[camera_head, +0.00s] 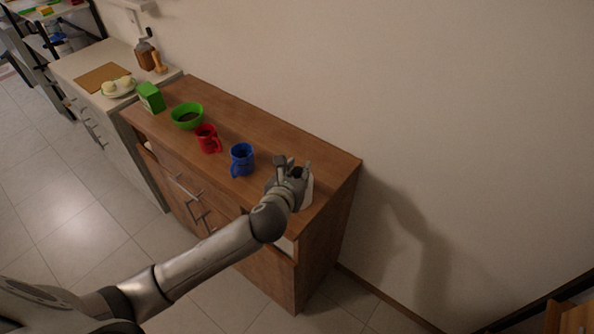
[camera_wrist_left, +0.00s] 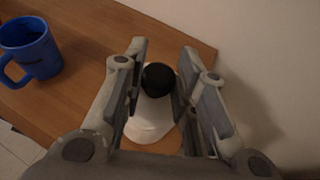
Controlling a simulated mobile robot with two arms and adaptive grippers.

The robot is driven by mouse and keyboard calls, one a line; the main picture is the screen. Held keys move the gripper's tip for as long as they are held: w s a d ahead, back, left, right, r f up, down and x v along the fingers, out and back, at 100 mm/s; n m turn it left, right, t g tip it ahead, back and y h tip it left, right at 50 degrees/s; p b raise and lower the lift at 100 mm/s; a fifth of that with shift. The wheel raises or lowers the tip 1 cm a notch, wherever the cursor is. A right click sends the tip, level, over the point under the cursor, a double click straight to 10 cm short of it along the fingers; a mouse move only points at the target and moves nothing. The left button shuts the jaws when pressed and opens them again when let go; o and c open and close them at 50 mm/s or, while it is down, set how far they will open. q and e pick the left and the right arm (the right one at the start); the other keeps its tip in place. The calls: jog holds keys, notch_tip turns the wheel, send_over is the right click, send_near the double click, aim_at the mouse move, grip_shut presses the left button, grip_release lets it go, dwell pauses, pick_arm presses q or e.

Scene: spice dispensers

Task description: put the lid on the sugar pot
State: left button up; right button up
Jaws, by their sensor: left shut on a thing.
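My left gripper (camera_head: 294,168) is over the right end of the wooden cabinet top. Its fingers (camera_wrist_left: 163,52) are shut on the round black knob (camera_wrist_left: 157,79) of the lid. White ware (camera_wrist_left: 150,122) shows below the knob between the fingers, and part of it shows beside the gripper in the head view (camera_head: 308,192). I cannot tell where the lid ends and the sugar pot begins, or whether the lid touches the pot. My right gripper is not in view.
A blue mug (camera_head: 242,160) stands left of the gripper. Farther left are a red mug (camera_head: 208,139), a green bowl (camera_head: 187,116) and a green box (camera_head: 151,97). The wall rises behind the cabinet (camera_head: 270,130), whose right edge is close to the gripper.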

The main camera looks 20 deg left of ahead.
pick_arm(q)
jog(key=shift+f, duration=0.35)
dwell(0.7)
jog(key=o, duration=1.1)
jog(key=v, duration=1.2)
